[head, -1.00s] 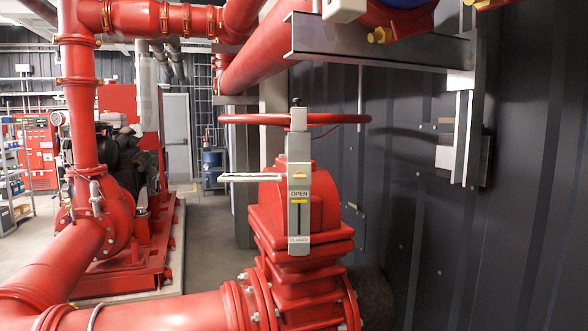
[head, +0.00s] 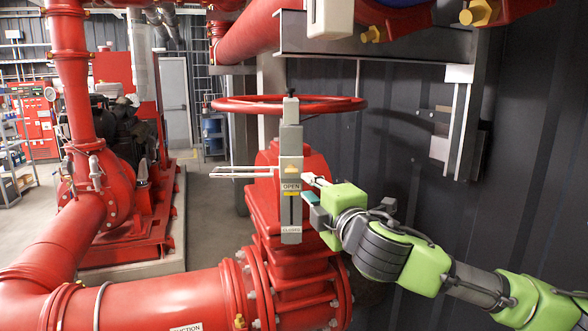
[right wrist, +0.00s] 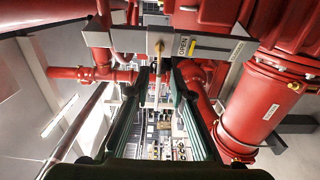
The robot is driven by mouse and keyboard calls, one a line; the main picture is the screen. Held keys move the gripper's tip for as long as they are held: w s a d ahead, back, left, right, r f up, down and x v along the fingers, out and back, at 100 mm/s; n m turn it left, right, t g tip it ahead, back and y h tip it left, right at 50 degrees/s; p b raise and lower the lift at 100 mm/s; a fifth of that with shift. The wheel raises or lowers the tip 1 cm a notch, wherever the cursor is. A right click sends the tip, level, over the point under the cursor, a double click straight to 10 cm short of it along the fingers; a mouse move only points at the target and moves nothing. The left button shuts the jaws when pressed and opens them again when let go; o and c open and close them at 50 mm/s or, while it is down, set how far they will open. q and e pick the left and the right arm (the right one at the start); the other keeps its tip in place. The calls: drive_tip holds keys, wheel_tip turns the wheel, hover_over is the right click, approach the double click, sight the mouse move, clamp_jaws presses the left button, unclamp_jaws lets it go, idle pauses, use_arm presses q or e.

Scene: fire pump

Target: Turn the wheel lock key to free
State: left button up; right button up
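The red wheel (head: 345,105) sits level on top of the red valve. A grey lock plate (head: 291,215) with OPEN and CLOSED labels stands upright below it. A small brass-coloured piece, apparently the lock key (head: 291,170), is on the plate's front above OPEN; it also shows in the right wrist view (right wrist: 159,46). A pale U-shaped bar (head: 240,172) sticks out left from the plate. My right gripper (head: 312,188) is just right of the plate, near the OPEN label. In the right wrist view its dark fingers (right wrist: 163,78) are apart with nothing between them. My left gripper is out of view.
A thick red pipe (head: 150,295) crosses the front left. A steel beam (head: 380,42) hangs above right, with a bracket (head: 460,125) on the dark wall (head: 410,180). A red pump (head: 110,180) stands at left. Open floor (head: 210,220) lies between.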

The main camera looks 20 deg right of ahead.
sight(294, 173)
drive_tip(key=w+p, duration=0.1)
drive_tip(key=w, duration=0.3)
drive_tip(key=w+p, duration=0.2)
drive_tip(key=w, duration=0.3)
drive_tip(key=shift+w+a+r, duration=0.15)
drive_tip(key=shift+w, duration=0.05)
drive_tip(key=shift+w+a+p, duration=0.1)
drive_tip(key=shift+w+p, duration=0.35)
drive_tip(key=shift+w, duration=0.3)
clamp_jaws()
